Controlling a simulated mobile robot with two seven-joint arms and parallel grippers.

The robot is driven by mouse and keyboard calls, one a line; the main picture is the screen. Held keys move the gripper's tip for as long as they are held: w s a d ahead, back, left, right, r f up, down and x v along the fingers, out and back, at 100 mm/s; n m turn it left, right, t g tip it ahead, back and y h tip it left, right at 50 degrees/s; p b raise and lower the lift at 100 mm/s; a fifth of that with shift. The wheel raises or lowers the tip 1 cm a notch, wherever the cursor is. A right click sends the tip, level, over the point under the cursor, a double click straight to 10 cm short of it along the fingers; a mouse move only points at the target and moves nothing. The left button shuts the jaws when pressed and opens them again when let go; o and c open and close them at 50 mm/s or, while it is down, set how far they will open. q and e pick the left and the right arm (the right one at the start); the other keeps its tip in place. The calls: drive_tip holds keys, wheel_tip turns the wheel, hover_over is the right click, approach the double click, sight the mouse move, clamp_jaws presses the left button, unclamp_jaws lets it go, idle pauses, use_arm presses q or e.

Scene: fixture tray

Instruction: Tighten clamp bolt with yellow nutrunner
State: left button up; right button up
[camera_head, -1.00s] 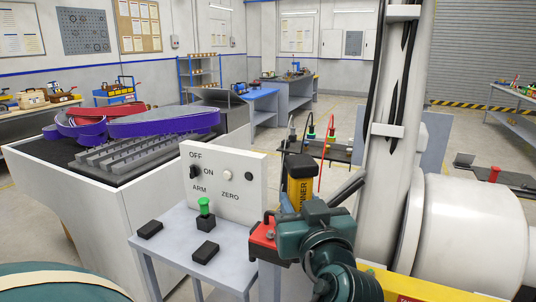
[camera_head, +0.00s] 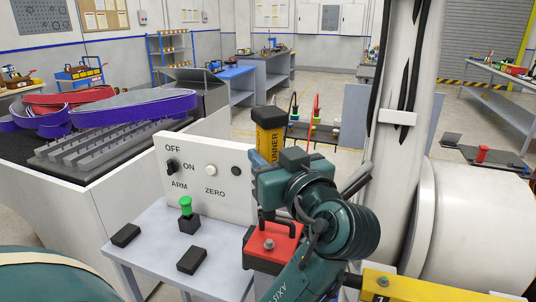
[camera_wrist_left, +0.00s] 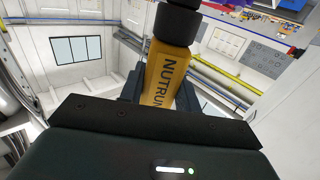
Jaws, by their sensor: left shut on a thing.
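The yellow nutrunner (camera_head: 269,142) has a black end cap and stands roughly upright in the head view, partly hidden by my wrist. My left gripper (camera_wrist_left: 160,92) is shut around its body in the left wrist view, where the nutrunner (camera_wrist_left: 170,75) shows its lettering. A red block (camera_head: 284,240) with a grey bolt head and black handle sits below my left wrist, apart from the nutrunner's visible part. A yellow bar (camera_head: 425,290) with a greenish bolt (camera_head: 383,282) lies at the lower right. I cannot tell which bolt is the clamp bolt. My right gripper is not in view.
A white control panel (camera_head: 205,176) stands behind a small grey table (camera_head: 150,257) bearing a green button (camera_head: 185,206) and black blocks. A machine (camera_head: 70,215) with purple and red belts stands left. A white column (camera_head: 400,150) and cylinder (camera_head: 480,230) limit room at right.

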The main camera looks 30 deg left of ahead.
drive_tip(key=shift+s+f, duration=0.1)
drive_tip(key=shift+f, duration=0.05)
use_arm(q)
drive_tip(key=shift+d, duration=0.1)
drive_tip(key=shift+s+f+b, duration=0.1)
drive_tip(key=shift+f+b, duration=0.4)
drive_tip(key=shift+b, duration=0.25)
wheel_tip(320, 180, down, 2)
drive_tip(key=shift+b, duration=0.9)
wheel_tip(320, 180, down, 3)
drive_tip(key=b, duration=0.3)
drive_tip(key=shift+r, duration=0.1)
drive_tip(key=shift+f+b, duration=0.3)
drive_tip(key=shift+f, duration=0.05)
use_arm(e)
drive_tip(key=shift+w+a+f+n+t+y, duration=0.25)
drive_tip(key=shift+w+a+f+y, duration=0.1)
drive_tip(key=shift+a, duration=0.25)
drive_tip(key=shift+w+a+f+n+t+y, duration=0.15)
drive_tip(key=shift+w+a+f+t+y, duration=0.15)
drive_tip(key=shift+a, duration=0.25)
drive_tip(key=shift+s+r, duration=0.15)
use_arm(q)
drive_tip(key=shift+b, duration=0.3)
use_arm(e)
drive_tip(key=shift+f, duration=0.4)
